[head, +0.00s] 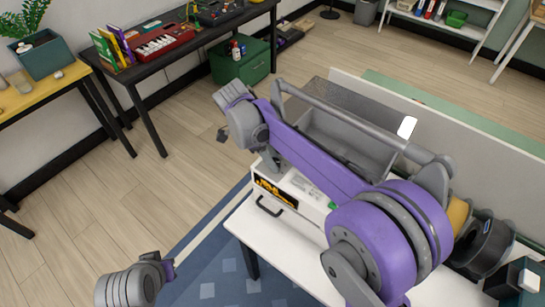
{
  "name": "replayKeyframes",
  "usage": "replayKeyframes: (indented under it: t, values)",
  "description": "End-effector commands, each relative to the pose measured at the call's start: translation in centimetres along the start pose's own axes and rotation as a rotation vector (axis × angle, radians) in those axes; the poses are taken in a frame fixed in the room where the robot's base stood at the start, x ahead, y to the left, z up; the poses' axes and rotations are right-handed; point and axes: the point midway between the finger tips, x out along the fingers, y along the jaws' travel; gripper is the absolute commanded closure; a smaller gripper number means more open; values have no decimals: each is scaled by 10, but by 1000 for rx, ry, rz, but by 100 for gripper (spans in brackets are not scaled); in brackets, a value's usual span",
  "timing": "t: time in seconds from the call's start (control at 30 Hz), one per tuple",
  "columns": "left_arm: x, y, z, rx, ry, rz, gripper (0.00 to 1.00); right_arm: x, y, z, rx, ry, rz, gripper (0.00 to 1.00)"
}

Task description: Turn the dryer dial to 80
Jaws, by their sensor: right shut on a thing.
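The dryer is a white box (309,205) with a black and yellow label and a dark handle on its front, on the white table. My right arm crosses in front of it from the lower right. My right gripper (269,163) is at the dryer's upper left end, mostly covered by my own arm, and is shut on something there. I cannot make out the dial or its setting; my arm hides that part. A grey part of my left arm shows at the lower left; its gripper fingers do not show.
The white table (290,250) carries the dryer, with dark spools (484,243) at its right. A pale panel (455,130) stands behind. The floor at left is clear.

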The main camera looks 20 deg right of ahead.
Motion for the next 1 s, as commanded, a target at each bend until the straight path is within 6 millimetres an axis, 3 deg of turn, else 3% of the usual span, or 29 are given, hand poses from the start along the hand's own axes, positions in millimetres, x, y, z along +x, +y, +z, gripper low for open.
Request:
replayKeyframes:
  t: [0.4,0.93,0.97,1.0]
  values:
    - [-2,0,-2,0,2,0,100,0,-1,1,165,-2,70,100]
    - [-2,0,-2,0,2,0,100,1,-1,1,185,-1,79,100]
    - [-2,0,-2,0,2,0,100,1,-1,0,185,-1,79,55]
    - [-2,0,-2,0,2,0,100,1,-1,0,185,-1,79,48]
